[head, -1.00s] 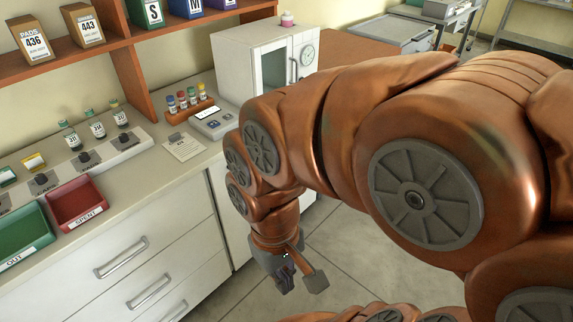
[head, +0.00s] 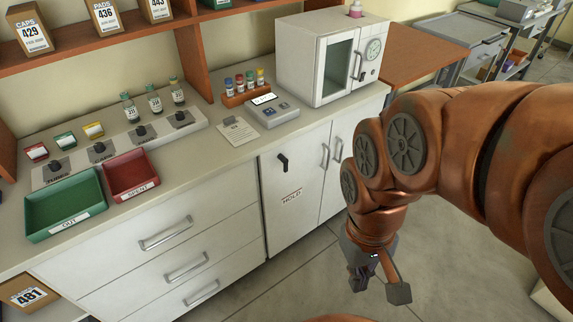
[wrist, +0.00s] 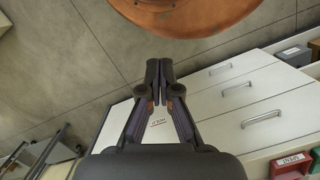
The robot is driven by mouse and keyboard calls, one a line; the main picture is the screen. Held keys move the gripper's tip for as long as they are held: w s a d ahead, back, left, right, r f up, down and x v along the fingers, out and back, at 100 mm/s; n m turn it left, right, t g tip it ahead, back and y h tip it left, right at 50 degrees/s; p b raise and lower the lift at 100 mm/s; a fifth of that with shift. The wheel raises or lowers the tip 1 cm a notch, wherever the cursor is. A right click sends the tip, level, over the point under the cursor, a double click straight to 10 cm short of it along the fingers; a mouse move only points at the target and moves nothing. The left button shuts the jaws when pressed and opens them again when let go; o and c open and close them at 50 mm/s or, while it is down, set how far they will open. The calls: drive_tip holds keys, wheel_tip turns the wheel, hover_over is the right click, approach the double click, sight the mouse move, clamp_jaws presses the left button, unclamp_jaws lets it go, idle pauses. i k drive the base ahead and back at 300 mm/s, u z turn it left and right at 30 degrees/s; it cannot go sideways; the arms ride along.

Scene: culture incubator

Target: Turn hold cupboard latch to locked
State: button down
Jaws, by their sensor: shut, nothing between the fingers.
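The hold cupboard (head: 296,202) is the white door under the counter with the label HOLD. Its black latch handle (head: 283,162) sits near the top left of the door and slants slightly from vertical. In the wrist view the HOLD label (wrist: 158,122) shows between my fingers, and the latch cannot be made out. My gripper (head: 374,283) hangs over the floor to the right of and in front of the cupboard, apart from it. In the wrist view my gripper (wrist: 158,68) has its fingertips together with nothing between them.
Left of the cupboard are white drawers (head: 165,255) with bar handles. The counter above holds a white incubator (head: 330,60), a small scale-like device (head: 275,110), a green tray (head: 65,205) and a red tray (head: 130,175). The floor (head: 300,285) in front is clear.

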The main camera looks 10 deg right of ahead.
sight(284, 160)
drive_tip(key=u, duration=3)
drive_tip(key=i, duration=0.55)
drive_tip(key=z, duration=2.65)
